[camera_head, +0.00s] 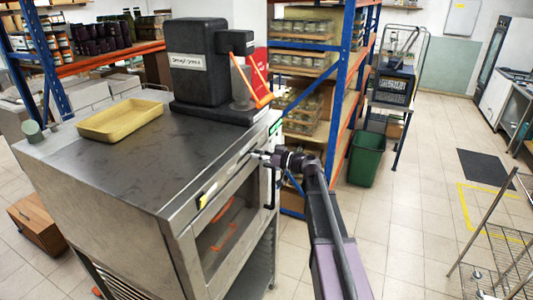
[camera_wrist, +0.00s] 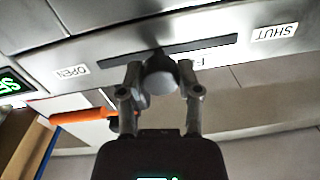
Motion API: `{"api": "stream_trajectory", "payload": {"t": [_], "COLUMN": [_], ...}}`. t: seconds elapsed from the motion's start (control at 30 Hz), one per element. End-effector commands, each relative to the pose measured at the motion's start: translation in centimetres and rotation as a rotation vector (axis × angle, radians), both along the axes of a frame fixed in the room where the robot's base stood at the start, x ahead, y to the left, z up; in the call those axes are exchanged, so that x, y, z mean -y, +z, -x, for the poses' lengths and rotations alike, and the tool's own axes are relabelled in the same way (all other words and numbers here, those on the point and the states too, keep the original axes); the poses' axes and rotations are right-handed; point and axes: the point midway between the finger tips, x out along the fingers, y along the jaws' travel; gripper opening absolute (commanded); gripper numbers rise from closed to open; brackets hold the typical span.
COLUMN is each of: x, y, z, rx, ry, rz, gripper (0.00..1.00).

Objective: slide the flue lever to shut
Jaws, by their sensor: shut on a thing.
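The flue lever's round grey knob (camera_wrist: 158,80) sits near the middle of a dark slot (camera_wrist: 215,42) in the wrist view. The slot runs between an OPEN label (camera_wrist: 71,71) on the left and a SHUT label (camera_wrist: 274,32) on the right, with its letters upside down. My gripper (camera_wrist: 158,72) is shut on the knob, one finger on each side. In the head view, my gripper (camera_head: 262,156) reaches the upper front of the steel oven cabinet (camera_head: 110,190); the knob is too small to make out there.
A black machine (camera_head: 200,65) and a yellow tray (camera_head: 120,120) stand on the cabinet top. An orange handle (camera_wrist: 85,116) and a green-lit display (camera_wrist: 14,86) are near my gripper in the wrist view.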

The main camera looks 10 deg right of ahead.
Motion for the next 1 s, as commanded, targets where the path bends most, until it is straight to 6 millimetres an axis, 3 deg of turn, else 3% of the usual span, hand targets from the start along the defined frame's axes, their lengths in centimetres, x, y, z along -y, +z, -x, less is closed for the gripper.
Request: {"api": "stream_trajectory", "payload": {"t": [0.47,0.83,0.87,0.97,1.0], "x": [-3.8,-4.0,-4.0,-4.0,-4.0], "y": [0.1,0.0,0.0,0.0,0.0], "z": [4.2,4.6,4.7,4.7,4.6], "rx": [0.0,0.0,-0.001,-0.001,-0.001], "ry": [0.002,0.005,0.005,0.004,0.003], "rz": [-0.002,-0.001,0.0,0.0,-0.001], "gripper": [0.0,0.0,0.47,0.77,0.79]}}
